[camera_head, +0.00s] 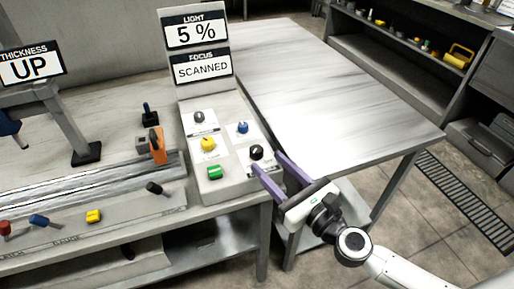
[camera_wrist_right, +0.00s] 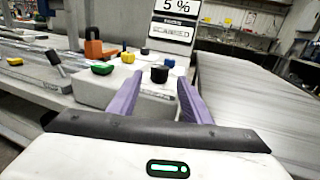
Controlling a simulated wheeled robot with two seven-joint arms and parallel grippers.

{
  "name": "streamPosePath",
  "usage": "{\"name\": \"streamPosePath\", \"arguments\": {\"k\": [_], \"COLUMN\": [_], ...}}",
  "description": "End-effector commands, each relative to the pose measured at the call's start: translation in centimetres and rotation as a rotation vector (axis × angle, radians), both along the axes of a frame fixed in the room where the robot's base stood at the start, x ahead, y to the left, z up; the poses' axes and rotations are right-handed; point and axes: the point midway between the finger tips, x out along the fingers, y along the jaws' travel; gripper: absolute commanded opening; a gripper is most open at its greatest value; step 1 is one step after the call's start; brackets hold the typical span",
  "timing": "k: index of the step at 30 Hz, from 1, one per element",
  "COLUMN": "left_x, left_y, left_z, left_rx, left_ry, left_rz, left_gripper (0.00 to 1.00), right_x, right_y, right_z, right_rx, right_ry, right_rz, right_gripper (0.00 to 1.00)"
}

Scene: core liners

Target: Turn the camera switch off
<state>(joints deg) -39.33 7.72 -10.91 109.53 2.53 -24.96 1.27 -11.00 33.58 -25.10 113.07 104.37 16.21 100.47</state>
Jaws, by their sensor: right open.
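A sloped grey control box (camera_head: 228,182) stands at the bench's right end. It bears a grey knob (camera_head: 199,117), a blue knob (camera_head: 242,127), a yellow knob (camera_head: 208,143), a green knob (camera_head: 215,172) and a black knob (camera_head: 256,152). Their small labels are too blurred to read, so I cannot tell which is the camera switch. My right gripper (camera_head: 267,162) is open, its purple fingers pointing at the black knob from the front right. In the right wrist view the black knob (camera_wrist_right: 159,74) shows between and beyond the fingertips, with no clear contact. My left gripper is out of view.
Signs above the box read "LIGHT 5 %" (camera_head: 196,31) and "FOCUS SCANNED" (camera_head: 202,67); another reads "THICKNESS UP" (camera_head: 31,65). An orange clamp (camera_head: 157,146) and metal rail lie left of the box. A bare metal table (camera_head: 330,90) stands to the right.

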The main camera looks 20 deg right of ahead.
Motion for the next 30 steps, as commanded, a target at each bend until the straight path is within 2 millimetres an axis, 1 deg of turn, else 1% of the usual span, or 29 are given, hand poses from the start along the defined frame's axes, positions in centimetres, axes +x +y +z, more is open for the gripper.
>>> {"name": "streamPosePath", "arguments": {"k": [1, 3, 9, 15, 22, 23, 24, 30], "left_x": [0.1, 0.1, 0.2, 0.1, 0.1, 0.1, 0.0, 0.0], "left_y": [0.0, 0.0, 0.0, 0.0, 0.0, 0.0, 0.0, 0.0], "left_z": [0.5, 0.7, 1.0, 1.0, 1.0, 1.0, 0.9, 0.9], "left_rx": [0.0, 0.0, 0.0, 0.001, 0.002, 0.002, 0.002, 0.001], "left_ry": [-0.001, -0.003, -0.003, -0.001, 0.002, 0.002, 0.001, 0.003], "left_rz": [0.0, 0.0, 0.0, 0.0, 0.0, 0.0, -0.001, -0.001], "left_gripper": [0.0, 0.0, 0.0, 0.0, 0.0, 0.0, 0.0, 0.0], "right_x": [1.1, 2.3, 4.9, 6.0, 6.0, 6.0, 6.0, 6.0], "right_y": [0.3, 0.7, 1.5, 1.9, 1.9, 1.9, 1.9, 1.9], "right_z": [0.4, 0.3, 0.1, 0.0, 0.0, 0.0, 0.0, 0.0], "right_rx": [0.0, 0.0, -0.001, -0.002, -0.002, -0.002, -0.002, -0.002], "right_ry": [-0.003, -0.003, 0.0, 0.0, 0.0, 0.0, 0.0, 0.0], "right_rz": [0.0, 0.0, 0.001, 0.001, 0.001, 0.001, 0.001, 0.001], "right_gripper": [0.44, 0.44, 0.44, 0.44, 0.44, 0.43, 0.36, 0.03]}}
